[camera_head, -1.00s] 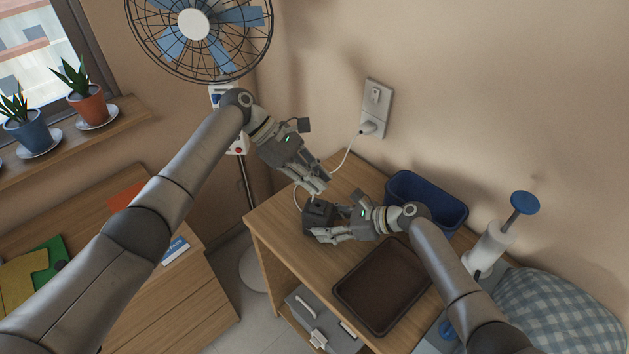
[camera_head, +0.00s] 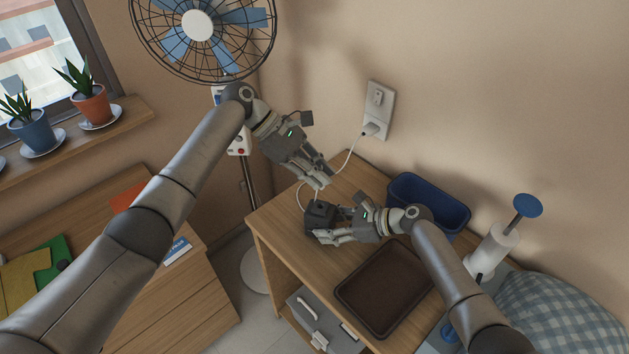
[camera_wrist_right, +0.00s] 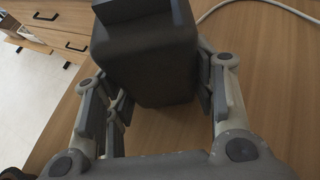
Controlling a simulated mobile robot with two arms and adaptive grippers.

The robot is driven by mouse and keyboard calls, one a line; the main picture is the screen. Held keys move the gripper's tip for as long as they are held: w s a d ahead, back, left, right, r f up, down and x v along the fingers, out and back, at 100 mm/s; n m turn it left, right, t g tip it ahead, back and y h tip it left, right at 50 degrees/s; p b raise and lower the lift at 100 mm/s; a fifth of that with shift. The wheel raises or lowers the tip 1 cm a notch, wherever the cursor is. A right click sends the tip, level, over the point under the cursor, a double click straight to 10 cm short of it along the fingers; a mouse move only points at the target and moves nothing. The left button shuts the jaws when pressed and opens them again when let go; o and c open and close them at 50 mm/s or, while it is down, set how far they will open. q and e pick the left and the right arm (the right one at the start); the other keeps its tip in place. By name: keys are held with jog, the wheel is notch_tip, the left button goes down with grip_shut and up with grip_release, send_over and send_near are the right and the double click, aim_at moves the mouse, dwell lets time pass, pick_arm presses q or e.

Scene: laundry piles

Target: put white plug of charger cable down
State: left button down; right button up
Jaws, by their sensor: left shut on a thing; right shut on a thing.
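My left gripper (camera_head: 319,180) is shut at the end of the white charger cable (camera_head: 347,158), just above the dark box. The white plug is hidden by the fingers or too small to make out. The cable runs from a white charger (camera_head: 371,130) in the wall outlet and loops beside the fingertips. My right gripper (camera_head: 324,228) is shut on the dark grey box (camera_head: 320,212), low over the wooden table. The right wrist view shows the box (camera_wrist_right: 150,62) between the two fingers. I cannot tell whether the plug touches the box.
The wooden table (camera_head: 284,236) carries a brown tray (camera_head: 384,290) in front and a blue bin (camera_head: 428,203) at the back right. A fan (camera_head: 197,27) stands behind the left arm. Bare wood shows left of the box.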

jog(key=shift+f, duration=0.15)
pick_arm(q)
jog(key=w+a+f+n+t+y, duration=0.25)
jog(key=w+f+n+t, duration=0.35)
jog(key=w+n+t, duration=0.5)
jog(key=f, duration=0.3)
jog(key=f+g, duration=0.1)
jog(key=f, duration=0.2)
jog(key=s+f+n+g, duration=0.1)
jog(key=f, duration=0.2)
jog(key=shift+a+f, duration=0.15)
jog(key=shift+f, duration=0.15)
jog(key=shift+f, duration=0.1)
jog(key=shift+f, duration=0.5)
